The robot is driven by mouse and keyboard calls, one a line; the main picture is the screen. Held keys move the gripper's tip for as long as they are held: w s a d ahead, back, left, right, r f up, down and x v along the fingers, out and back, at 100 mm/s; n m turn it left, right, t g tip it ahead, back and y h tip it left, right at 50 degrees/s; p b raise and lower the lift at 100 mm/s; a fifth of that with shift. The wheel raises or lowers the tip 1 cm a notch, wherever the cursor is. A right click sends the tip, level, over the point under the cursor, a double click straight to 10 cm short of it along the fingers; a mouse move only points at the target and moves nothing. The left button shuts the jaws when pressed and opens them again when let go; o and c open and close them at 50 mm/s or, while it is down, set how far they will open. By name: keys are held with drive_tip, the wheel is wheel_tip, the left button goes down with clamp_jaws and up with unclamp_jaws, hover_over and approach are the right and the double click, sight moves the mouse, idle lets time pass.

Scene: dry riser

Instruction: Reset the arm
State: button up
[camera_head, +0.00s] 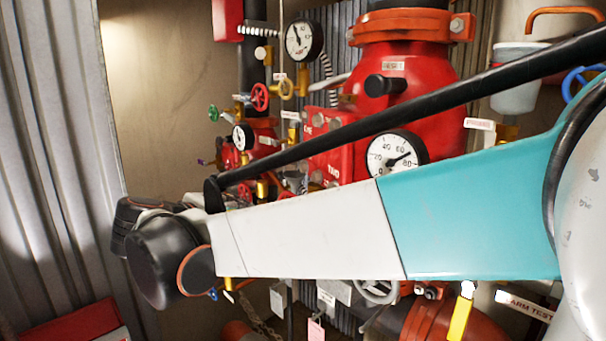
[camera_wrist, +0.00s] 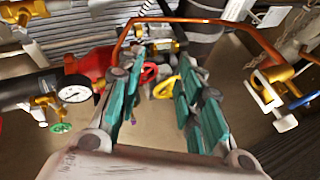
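My gripper (camera_wrist: 157,82) fills the middle of the wrist view. Its two teal-padded fingers stand apart, with nothing held between them. Beyond the gap are a red handwheel (camera_wrist: 149,73) and a yellow handle (camera_wrist: 165,87); I cannot tell how far off they are. In the head view my white and teal arm (camera_head: 310,235) stretches from the right edge to a black wrist joint (camera_head: 165,260) at the left. My gripper cannot be made out in that view. The arm hides part of the pipework behind it.
A large red valve body (camera_head: 430,75) with gauges (camera_head: 397,155) stands behind the arm. Small handwheels (camera_head: 260,97) stick out nearby. A corrugated wall (camera_head: 50,150) is at the left. An orange pipe (camera_wrist: 255,38) arches around the fingers in the wrist view, with a brass valve (camera_wrist: 275,75) at right.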

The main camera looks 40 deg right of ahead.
drive_tip(key=s+a+f+y+b, duration=0.4)
drive_tip(key=s+f+b, duration=0.2)
drive_tip(key=f, duration=0.7)
drive_tip(key=s+a+f+m+y+b, duration=0.1)
drive_tip(key=s+a+f+y+b, duration=0.3)
drive_tip(key=f, duration=0.8)
drive_tip(key=s+a+f+m+y+b, duration=0.1)
drive_tip(key=s+a+f+y+b, duration=0.3)
drive_tip(key=s+f+b, duration=0.4)
wheel_tip(320, 180, down, 6)
drive_tip(key=b, duration=0.2)
drive_tip(key=shift+s+a+r+t+b, duration=0.15)
drive_tip(key=shift+s+r+t+b, duration=0.1)
drive_tip(key=shift+t+b, duration=0.15)
idle(3.8)
